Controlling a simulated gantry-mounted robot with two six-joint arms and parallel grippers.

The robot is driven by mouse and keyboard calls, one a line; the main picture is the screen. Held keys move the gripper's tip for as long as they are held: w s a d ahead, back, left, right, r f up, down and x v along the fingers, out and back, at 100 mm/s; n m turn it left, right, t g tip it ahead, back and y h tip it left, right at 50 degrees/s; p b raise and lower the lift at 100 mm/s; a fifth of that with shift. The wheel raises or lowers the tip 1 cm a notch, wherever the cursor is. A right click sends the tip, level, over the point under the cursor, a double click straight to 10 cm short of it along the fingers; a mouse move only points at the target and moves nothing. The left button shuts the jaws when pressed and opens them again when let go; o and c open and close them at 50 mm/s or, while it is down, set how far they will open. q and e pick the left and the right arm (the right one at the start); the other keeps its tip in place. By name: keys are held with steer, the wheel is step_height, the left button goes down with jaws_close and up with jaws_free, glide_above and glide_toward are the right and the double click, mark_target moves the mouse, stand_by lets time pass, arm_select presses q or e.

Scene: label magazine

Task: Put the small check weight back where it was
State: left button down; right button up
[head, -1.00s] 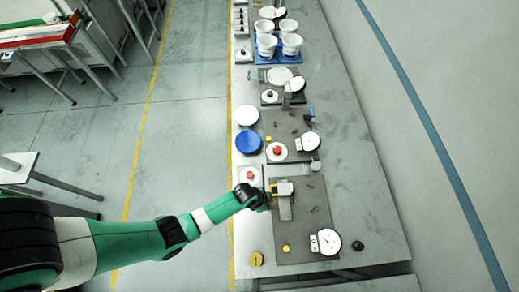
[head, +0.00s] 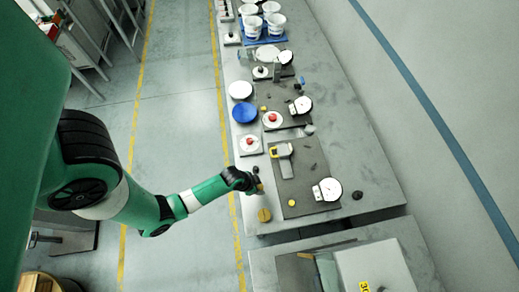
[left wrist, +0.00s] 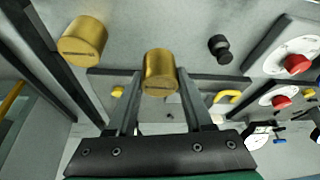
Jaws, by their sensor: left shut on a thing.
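My left gripper (head: 259,187) is above the near left part of the bench, beside the dark mat. In the left wrist view its two fingers (left wrist: 158,95) are shut on a small brass check weight (left wrist: 160,72), a plain cylinder. The fingers and arm mostly hide this weight in the head view. A second, larger-looking brass weight (head: 264,215) stands on the bench just nearer than the gripper; it also shows at the upper left of the left wrist view (left wrist: 83,40). I cannot tell whether the held weight touches the bench. My right gripper is not in view.
The dark mat (head: 308,183) carries a yellow-and-grey gauge (head: 282,152), a white dial (head: 327,190) and a small yellow disc (head: 292,203). A black knob (head: 357,195) is right of it. White units with red buttons (head: 250,144) and a blue bowl (head: 245,112) stand farther back.

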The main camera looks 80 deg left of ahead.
arm_select(q)
steer(key=shift+f+b, duration=0.8)
steer(key=shift+f, duration=2.25)
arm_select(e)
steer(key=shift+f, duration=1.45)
arm_select(q)
steer(key=shift+f, duration=0.2)
steer(key=shift+c, duration=1.5)
jaws_free()
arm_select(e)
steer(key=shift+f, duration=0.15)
arm_select(q)
steer(key=shift+r, duration=0.35)
steer(key=p+v, duration=0.3)
steer(key=v, duration=0.4)
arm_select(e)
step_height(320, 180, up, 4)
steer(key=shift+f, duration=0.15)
